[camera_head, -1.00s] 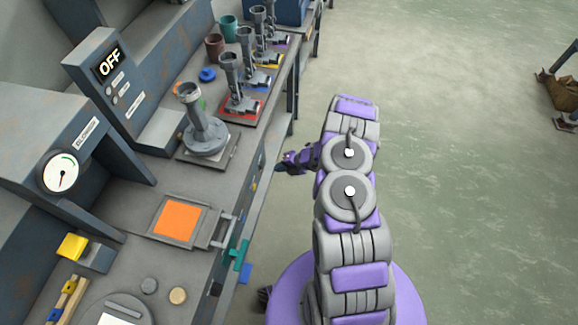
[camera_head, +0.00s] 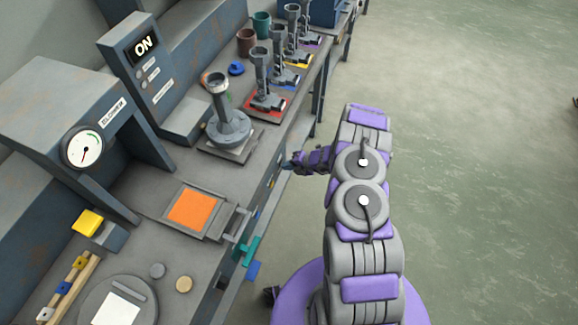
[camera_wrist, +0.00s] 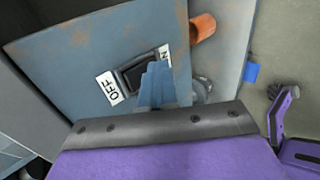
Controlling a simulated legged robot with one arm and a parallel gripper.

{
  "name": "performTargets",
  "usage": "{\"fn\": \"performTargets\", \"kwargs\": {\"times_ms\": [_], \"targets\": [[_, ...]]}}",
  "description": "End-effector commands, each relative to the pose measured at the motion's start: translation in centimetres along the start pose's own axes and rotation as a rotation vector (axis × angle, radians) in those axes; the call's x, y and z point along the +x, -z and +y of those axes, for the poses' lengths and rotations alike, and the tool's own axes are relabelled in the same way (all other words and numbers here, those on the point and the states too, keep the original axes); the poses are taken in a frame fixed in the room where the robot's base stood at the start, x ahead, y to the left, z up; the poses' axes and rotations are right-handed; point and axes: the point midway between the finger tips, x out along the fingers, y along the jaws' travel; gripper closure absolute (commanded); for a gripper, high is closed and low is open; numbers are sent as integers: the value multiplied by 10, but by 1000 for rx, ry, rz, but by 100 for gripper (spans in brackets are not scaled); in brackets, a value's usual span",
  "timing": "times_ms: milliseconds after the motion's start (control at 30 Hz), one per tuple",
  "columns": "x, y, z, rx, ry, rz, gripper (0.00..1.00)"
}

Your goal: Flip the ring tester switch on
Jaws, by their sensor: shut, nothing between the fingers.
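The switch (camera_wrist: 134,73) is a black rocker on a worn blue panel (camera_wrist: 70,62) in the wrist view. An OFF label (camera_wrist: 110,88) sits at its left and a partly covered ON label (camera_wrist: 165,56) at its right. My gripper (camera_wrist: 157,72) is shut and empty, its blue fingertips over the right, ON end of the rocker. I cannot tell whether they touch it. In the head view my gripper (camera_head: 287,164) is at the bench's front side, and the switch is hidden.
The bench holds a grey post on a round base (camera_head: 228,128), an orange square plate (camera_head: 191,208), a gauge (camera_head: 84,148) and several clamp stands. In the wrist view an orange cylinder (camera_wrist: 203,27) sticks out beside the switch. Open floor (camera_head: 470,170) lies right.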

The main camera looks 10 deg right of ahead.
Motion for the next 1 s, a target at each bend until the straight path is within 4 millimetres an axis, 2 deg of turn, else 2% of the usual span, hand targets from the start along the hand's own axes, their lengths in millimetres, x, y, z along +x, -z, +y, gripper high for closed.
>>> {"fn": "performTargets", "kwargs": {"times_ms": [133, 567, 1000], "targets": [[9, -1, -2, -2, -75, -1, 100], [12, 1, 1, -4, -73, 0, 100], [2, 5, 18, -11, -83, 4, 100]]}}
